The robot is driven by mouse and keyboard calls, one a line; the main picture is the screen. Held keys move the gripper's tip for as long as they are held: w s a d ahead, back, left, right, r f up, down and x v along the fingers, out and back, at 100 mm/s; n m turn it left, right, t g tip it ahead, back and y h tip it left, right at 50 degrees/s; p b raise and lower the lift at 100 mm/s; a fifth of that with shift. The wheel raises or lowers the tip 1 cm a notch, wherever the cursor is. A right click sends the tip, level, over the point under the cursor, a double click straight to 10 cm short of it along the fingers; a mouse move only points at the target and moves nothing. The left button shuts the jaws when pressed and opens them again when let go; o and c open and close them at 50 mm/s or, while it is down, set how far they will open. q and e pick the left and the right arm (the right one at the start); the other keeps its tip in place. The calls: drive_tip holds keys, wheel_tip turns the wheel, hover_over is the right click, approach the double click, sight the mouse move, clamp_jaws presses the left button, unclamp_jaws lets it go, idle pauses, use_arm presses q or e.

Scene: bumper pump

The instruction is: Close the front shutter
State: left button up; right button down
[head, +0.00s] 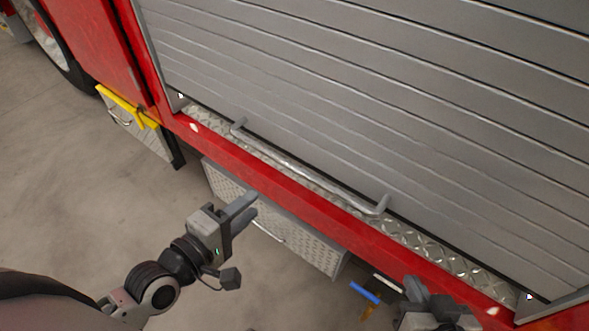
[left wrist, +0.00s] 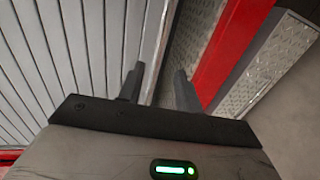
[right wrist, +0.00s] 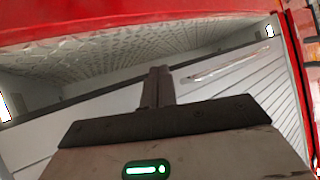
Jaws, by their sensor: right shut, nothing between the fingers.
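The front shutter (head: 400,120) is a grey slatted panel that fills the upper right of the head view. Its dark bottom edge lies close to the diamond-plate ledge (head: 415,243); I cannot tell whether they touch. A silver bar handle (head: 310,172) runs along the shutter's bottom; it shows in the right wrist view (right wrist: 228,64). My left gripper (head: 250,207) is open and empty, below and apart from the handle, in front of the red sill. My right gripper (head: 430,287) is shut and empty at the lower right, near the sill; its closed fingers show in the right wrist view (right wrist: 158,72).
The red sill (head: 260,174) of the truck runs diagonally below the ledge. A diamond-plate box (head: 275,228) hangs under it. A step with a yellow edge (head: 135,115) and a wheel (head: 55,45) are at the left. Bare floor (head: 75,200) lies at the left.

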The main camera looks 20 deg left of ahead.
sight(293, 171)
use_arm(q)
drive_tip(key=b+x, duration=0.1)
drive_tip(key=x, duration=1.4)
drive_tip(key=shift+w, duration=0.1)
use_arm(e)
drive_tip(key=shift+w, duration=0.2)
